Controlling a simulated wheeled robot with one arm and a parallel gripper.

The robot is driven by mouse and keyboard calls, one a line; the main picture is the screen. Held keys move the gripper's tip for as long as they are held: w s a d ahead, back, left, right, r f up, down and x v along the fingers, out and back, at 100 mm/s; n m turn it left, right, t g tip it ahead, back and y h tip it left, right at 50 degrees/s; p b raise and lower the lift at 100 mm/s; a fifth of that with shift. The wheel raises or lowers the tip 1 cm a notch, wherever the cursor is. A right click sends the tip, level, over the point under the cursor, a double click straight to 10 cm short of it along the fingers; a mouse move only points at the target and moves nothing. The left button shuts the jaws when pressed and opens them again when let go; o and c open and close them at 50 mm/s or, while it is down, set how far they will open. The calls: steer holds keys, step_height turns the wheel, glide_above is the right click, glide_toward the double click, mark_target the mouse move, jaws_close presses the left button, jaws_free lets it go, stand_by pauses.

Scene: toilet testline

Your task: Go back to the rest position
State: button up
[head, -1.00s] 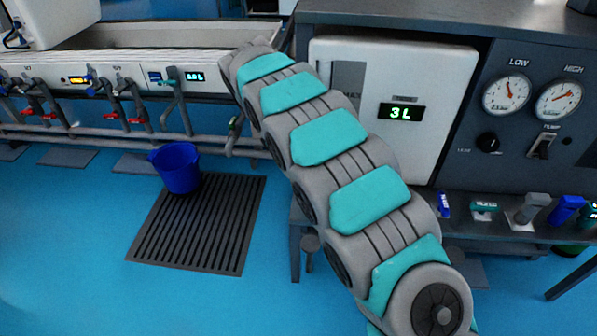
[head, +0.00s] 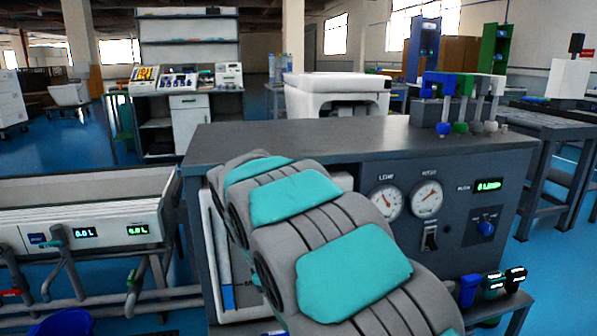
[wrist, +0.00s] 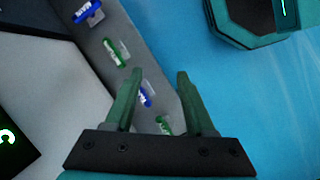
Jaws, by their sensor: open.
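My gripper (wrist: 160,82) shows in the wrist view with its two green fingers apart and nothing between them. Below it is a narrow grey shelf (wrist: 70,65) with several blue and green labelled handles, seen at an angle. In the head view my arm of grey and teal segments rises from the lower right toward the grey test bench (head: 290,140). The arm hides much of the bench's front panel. My gripper is not visible in the head view.
Two gauges (head: 407,199) and a switch sit on the bench front. Blue and dark handles (head: 490,286) stand on a low shelf at right. A trough with displays (head: 90,222) is at left. A blue bucket (head: 62,322) is at the lower left. Blue floor is open beyond.

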steer(key=s+d+r+m+g+y, duration=0.15)
steer(key=s+d+m, duration=0.55)
steer(key=s+d, duration=0.7)
steer(key=s+d+f+m+y, duration=0.2)
steer(key=s+m, duration=0.4)
steer(key=s, duration=1)
steer(key=shift+s+d+f, duration=0.2)
steer(key=shift+d+f, duration=0.3)
steer(key=shift+f, duration=0.15)
